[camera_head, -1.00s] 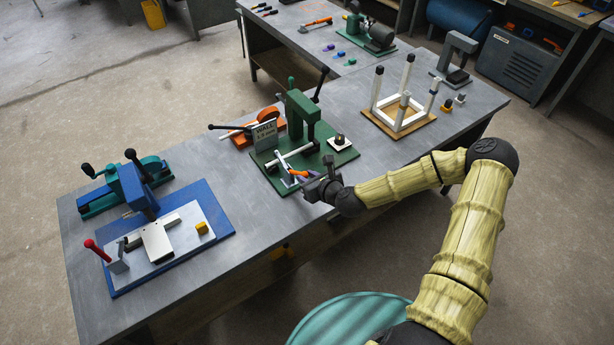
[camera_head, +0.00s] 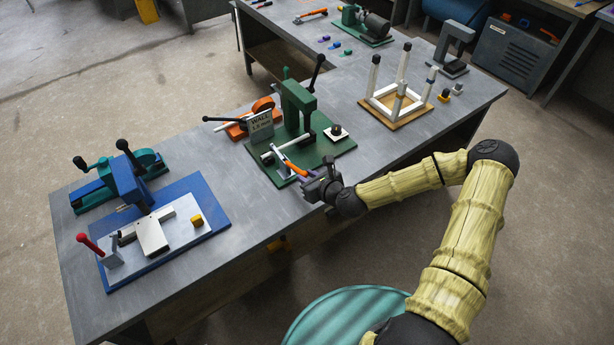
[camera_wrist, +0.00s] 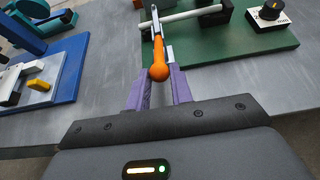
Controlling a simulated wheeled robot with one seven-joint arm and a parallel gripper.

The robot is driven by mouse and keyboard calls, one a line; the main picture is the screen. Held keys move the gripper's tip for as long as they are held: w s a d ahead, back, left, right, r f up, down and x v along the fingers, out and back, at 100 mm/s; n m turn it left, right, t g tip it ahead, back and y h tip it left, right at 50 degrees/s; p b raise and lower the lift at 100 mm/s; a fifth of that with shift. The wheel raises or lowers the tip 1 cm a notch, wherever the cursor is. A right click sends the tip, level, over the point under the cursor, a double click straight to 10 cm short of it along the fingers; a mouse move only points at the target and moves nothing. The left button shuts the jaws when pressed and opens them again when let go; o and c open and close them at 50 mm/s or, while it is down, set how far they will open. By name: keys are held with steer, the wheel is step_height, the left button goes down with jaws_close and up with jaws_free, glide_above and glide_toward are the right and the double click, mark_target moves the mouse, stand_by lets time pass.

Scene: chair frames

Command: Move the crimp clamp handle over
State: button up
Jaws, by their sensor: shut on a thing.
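The crimp clamp handle (camera_head: 292,165) is a lever with an orange grip, on the front edge of a green base plate (camera_head: 325,157). It tilts from its metal bracket toward the bench's front edge. In the wrist view, the handle (camera_wrist: 158,50) runs toward me, with its rounded orange end at the gripper. My gripper (camera_head: 308,176) has purple fingers and sits at the plate's front corner. The fingers (camera_wrist: 159,80) are shut on the orange end, one on each side. The bracket is partly hidden behind the handle in the wrist view.
A green press (camera_head: 298,105) and a white bar (camera_head: 290,145) stand just behind the handle. A blue fixture (camera_head: 215,220) with a red lever lies to the left. A wooden-seated chair frame (camera_head: 395,110) stands to the right. Bare bench lies between the plates.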

steer(key=shift+f, duration=0.1)
steer(key=shift+s+d+f+b, duration=0.15)
steer(key=shift+s+f+b, duration=0.1)
steer(key=shift+f+b, duration=0.35)
steer(key=o, duration=0.8)
steer(key=shift+o, duration=0.2)
